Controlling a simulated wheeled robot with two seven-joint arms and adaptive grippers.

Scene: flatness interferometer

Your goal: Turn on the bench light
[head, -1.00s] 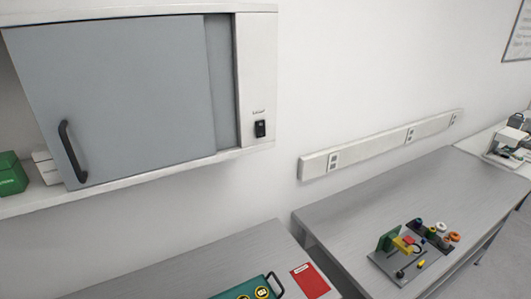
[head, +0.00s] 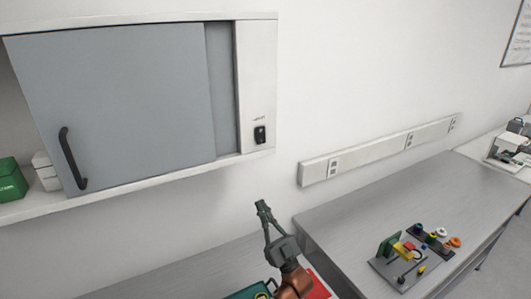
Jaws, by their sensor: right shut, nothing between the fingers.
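A small black rocker switch (head: 260,135) with a tiny label above it sits on the white right-hand panel of the wall cabinet (head: 257,80). The label is too small to read. My right gripper (head: 262,205) has come up from the bottom of the head view, over the near bench. Its fingers point up, shut and empty. It is below the switch in the picture and apart from it. My left gripper is not in view.
The cabinet's grey sliding door (head: 115,105) has a black handle. A green box (head: 10,178) stands on its shelf. A power strip (head: 375,150) runs along the wall. A grey plate with coloured parts (head: 400,262) lies on the right bench (head: 420,195).

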